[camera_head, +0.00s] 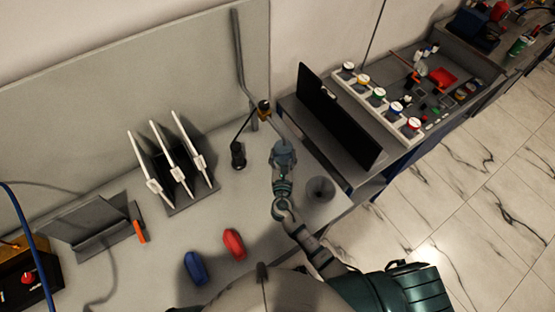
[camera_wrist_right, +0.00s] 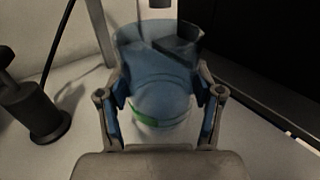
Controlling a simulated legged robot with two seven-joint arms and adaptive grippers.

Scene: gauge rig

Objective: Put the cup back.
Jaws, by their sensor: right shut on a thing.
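A see-through blue cup (camera_wrist_right: 158,75) with a green patch low on its side is between the fingers of my right gripper (camera_wrist_right: 160,100) in the right wrist view. The fingers press on it from both sides. It looks roughly upright. A dark angular shape shows at its rim; I cannot tell if it is inside or behind. In the head view the cup (camera_head: 284,150) is a small bluish shape at the end of my right gripper (camera_head: 283,163), over the bench near the bent pole. I cannot tell whether it touches the bench. My left gripper is not in view.
A grey round holder (camera_head: 320,188) with a dark opening stands right of my right forearm. A black stand (camera_head: 238,156) is to the left, a dark monitor (camera_head: 338,115) to the right. A rack (camera_head: 190,195) with white-edged plates, a red object (camera_head: 234,244) and a blue object (camera_head: 195,268) are further left.

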